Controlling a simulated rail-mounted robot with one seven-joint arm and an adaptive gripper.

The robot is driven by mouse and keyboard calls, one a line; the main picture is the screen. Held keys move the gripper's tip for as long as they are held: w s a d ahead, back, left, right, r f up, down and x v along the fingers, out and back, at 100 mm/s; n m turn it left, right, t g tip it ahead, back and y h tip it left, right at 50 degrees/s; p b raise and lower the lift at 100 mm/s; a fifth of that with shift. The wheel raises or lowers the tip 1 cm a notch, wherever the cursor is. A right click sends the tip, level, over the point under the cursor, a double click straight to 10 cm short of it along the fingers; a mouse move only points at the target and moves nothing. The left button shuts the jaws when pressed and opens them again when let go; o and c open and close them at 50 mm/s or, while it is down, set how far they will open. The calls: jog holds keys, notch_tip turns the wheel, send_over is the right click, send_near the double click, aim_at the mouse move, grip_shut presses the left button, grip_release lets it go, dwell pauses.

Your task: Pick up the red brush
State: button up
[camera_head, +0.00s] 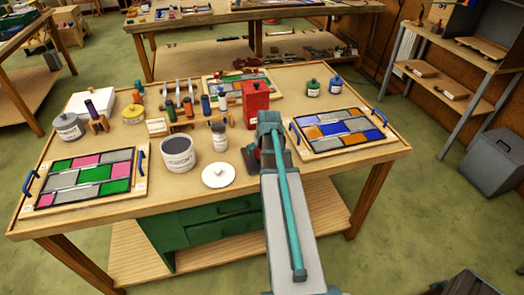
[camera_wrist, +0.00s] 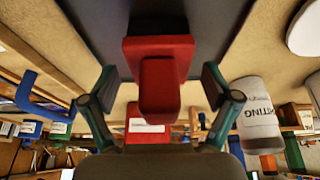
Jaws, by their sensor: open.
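The red brush (camera_wrist: 160,85) fills the middle of the wrist view, with its raised red grip between the two fingers of my gripper (camera_wrist: 158,88). The fingers stand apart on either side of it, with a gap visible at each side. In the head view my gripper (camera_head: 266,152) is low over the front right-centre of the table, mostly hidden by my arm.
A red box (camera_head: 256,104) with a white label stands just behind my gripper. A leaded panel (camera_head: 343,131) lies to the right.

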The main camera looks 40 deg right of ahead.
jog(key=shift+w+d+f, duration=0.1)
jog(key=shift+w+f, duration=0.1)
jog(key=shift+f, duration=0.35)
jog(key=c, duration=1.4)
jog(key=shift+o, duration=0.2)
jog(key=shift+r, duration=0.1)
jog(key=shift+r+b, duration=0.5)
jog(key=shift+r, duration=0.15)
jog(key=s+a+r+b, duration=0.6)
jog(key=s+a+r, duration=0.1)
jog(key=s+r, duration=0.4)
jog(key=shift+s+a+r, duration=0.15)
jog(key=shift+s+r, duration=0.1)
jog(key=shift+s, duration=0.2)
